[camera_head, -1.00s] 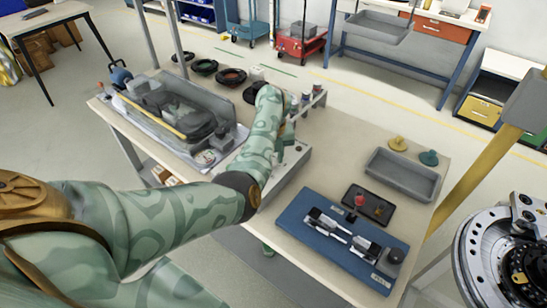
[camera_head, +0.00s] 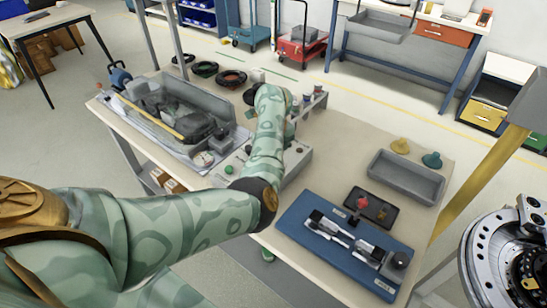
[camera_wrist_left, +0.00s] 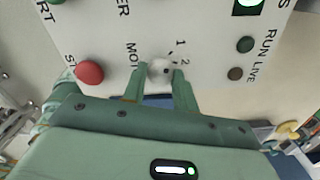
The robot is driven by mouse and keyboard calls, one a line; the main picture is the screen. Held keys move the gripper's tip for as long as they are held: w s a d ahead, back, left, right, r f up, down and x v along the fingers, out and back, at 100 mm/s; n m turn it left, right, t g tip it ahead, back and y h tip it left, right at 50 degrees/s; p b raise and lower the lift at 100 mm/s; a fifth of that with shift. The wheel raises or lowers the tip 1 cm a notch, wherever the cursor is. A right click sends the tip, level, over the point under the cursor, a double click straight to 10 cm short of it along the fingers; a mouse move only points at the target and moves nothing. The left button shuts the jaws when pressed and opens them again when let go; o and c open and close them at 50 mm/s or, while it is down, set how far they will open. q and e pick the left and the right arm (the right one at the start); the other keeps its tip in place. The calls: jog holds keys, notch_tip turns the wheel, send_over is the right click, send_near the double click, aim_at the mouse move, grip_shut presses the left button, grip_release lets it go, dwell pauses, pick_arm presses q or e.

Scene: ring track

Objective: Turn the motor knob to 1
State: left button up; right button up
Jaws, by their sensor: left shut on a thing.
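The motor knob (camera_wrist_left: 159,69) is a small light round knob on the pale control panel (camera_wrist_left: 210,28) in the left wrist view. The partly covered word MOTOR is at its left, and the numbers 1 and 2 are at its upper right. My left gripper (camera_wrist_left: 161,74) is shut on the knob, one green finger on each side. The knob's exact pointer direction is too small to tell. In the head view the panel (camera_head: 294,163) stands on the bench, and my left forearm hides the knob and fingers. My right gripper is out of view.
A red button (camera_wrist_left: 89,73) sits left of the knob. Two small dark indicators by RUN and LIVE (camera_wrist_left: 245,44) are at its right. In the head view a blue fixture board (camera_head: 322,262) and grey tray (camera_head: 405,188) lie right of the panel.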

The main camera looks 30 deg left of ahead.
pick_arm(q)
jog(key=o, duration=1)
jog(key=shift+r, duration=0.1)
notch_tip(320, 180, up, 16)
jog(key=p, duration=0.5)
jog(key=shift+p, duration=0.35)
